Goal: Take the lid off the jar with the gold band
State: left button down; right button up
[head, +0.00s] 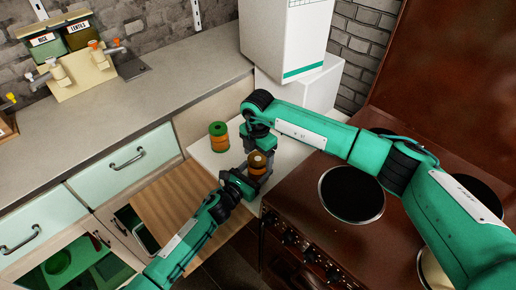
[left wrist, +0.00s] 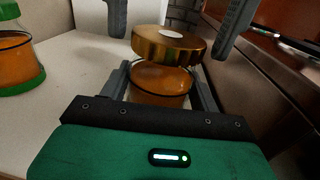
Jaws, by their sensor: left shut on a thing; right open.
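The jar with orange contents (left wrist: 160,85) and a gold lid stands on the white counter. My left gripper (head: 246,180) is shut on the jar's body, its fingers on either side of the glass in the left wrist view (left wrist: 160,84). The gold lid (left wrist: 165,46), with a white spot on top, looks tilted and shifted right over the jar's dark rim; I cannot tell how much it touches. It shows brown in the head view (head: 258,158). My right gripper (head: 260,140) is above the jar, open, its fingers apart on both sides of the lid (left wrist: 176,20).
A second orange jar with a green lid and base (head: 219,137) stands to the left on the white counter (head: 205,155). The brown stove (head: 300,195) with dark burners is right. A wooden board (head: 175,205) lies in front. A white box (head: 285,40) stands behind.

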jog(key=c, duration=1)
jog(key=shift+c, duration=0.2)
